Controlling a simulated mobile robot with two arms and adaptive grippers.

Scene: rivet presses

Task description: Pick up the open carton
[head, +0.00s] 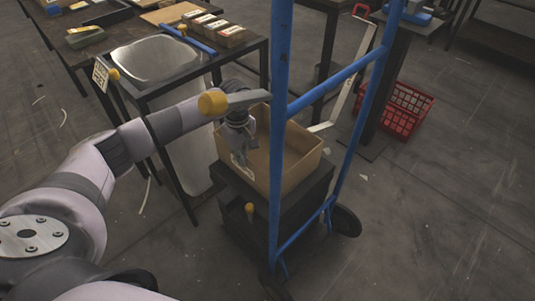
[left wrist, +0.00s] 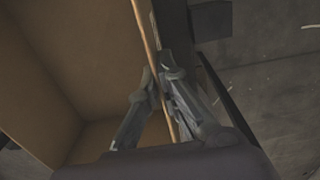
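The open carton (head: 295,160) is a brown box with no lid, sitting upright on a dark box on the blue hand truck. Its inside looks empty where I can see it. My left gripper (head: 243,154) is at the carton's left wall, reaching over the rim. In the left wrist view, the carton's inside (left wrist: 75,75) fills the left half. The left gripper (left wrist: 158,76) has one finger inside and one outside the wall, the tips close together with the wall pinched between them. My right gripper is not in view.
The hand truck's blue frame (head: 281,90) rises in front of the carton. A red crate (head: 405,108) lies at the back right. The floor at right is clear.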

